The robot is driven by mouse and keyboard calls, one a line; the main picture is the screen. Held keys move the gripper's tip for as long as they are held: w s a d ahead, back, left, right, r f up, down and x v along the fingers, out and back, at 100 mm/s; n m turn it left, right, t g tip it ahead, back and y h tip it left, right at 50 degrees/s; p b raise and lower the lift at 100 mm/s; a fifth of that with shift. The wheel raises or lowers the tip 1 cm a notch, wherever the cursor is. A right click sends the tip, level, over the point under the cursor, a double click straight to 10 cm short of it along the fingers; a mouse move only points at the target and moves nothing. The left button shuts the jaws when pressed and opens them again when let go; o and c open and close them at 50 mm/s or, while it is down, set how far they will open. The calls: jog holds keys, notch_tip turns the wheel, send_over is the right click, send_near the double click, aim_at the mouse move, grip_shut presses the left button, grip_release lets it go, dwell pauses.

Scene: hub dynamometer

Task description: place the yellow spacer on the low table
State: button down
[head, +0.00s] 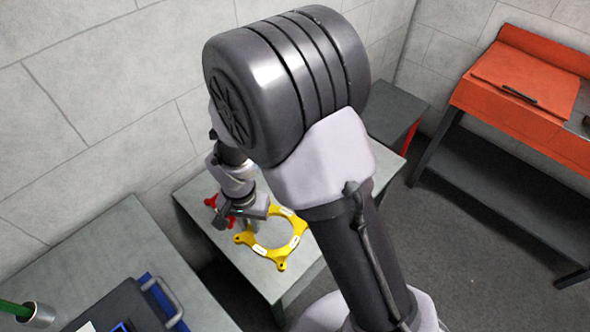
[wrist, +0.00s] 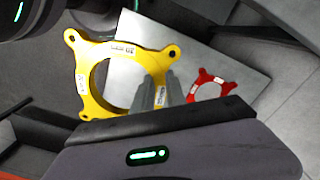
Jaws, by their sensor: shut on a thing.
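The yellow spacer (head: 278,257) is a flat ring with lobed corners and small white labels. My gripper (head: 250,222) is shut on one side of its ring. In the wrist view the yellow spacer (wrist: 84,88) extends to the left from my gripper fingers (wrist: 158,92). It looks larger than the red one there, so it seems held above the low table; the exact gap cannot be told. The low table (head: 256,277) has a plain grey top, which also shows in the wrist view (wrist: 205,55). My arm hides part of it in the head view.
A red spacer (head: 213,201) lies on the low table, left of my gripper; it also shows in the wrist view (wrist: 210,86). A grey bench (head: 110,245) with a dark case stands at left. An orange workbench (head: 530,125) stands at right. Walls close the back.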

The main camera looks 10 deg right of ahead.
jog(key=s+a+f+m+b, duration=0.1)
jog(key=s+a+f+b, duration=0.2)
jog(key=f, duration=0.4)
jog(key=s+a+f+m+b, duration=0.1)
jog(key=s+a+f+b, duration=0.15)
jog(key=a+f, duration=0.35)
jog(key=w+d+f, duration=0.1)
jog(key=w+d, duration=0.2)
jog(key=w, duration=0.1)
jog(key=w+d+b, duration=0.1)
jog(key=w+d, duration=0.2)
jog(key=w, duration=0.1)
jog(key=w+d+f+b, duration=0.1)
jog(key=w+d, duration=0.2)
jog(key=w, duration=0.1)
jog(key=shift+w+d+f, duration=0.1)
jog(key=shift+w+f, duration=0.2)
notch_tip(320, 180, down, 4)
jog(key=shift+r+b, duration=0.15)
jog(key=shift+b, duration=0.75)
jog(key=shift+r, duration=0.2)
jog(key=c, duration=1.8)
grip_release()
jog(key=shift+f, duration=0.2)
jog(key=o, duration=0.4)
jog(key=shift+o, duration=0.2)
